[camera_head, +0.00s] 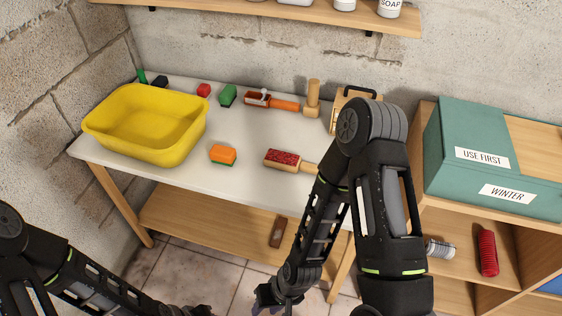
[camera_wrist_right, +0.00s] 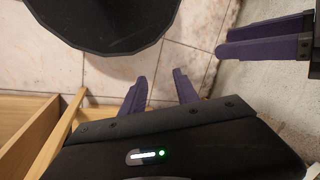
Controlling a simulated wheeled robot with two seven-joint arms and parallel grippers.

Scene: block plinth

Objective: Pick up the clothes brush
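The clothes brush (camera_head: 283,158), with a dark red bristled head and a pale wooden handle, lies on the white tabletop near its front edge. My right forearm hides the handle's end. My right gripper (camera_head: 270,298) is low in front of the table, below the tabletop and well apart from the brush. In the right wrist view its two purple fingers (camera_wrist_right: 162,80) stand apart with nothing between them. My left gripper (camera_head: 188,311) is at the bottom edge of the head view; its purple fingers (camera_wrist_right: 262,40) show in the wrist view, the gap unclear.
A yellow tub (camera_head: 150,150) fills the table's left. An orange-and-green block (camera_head: 222,154) lies left of the brush. A red-and-orange tool (camera_head: 270,101), wooden post (camera_head: 312,98) and small blocks sit behind. A brown item (camera_head: 277,231) lies on the lower shelf (camera_head: 200,222). A teal box (camera_head: 470,150) stands right.

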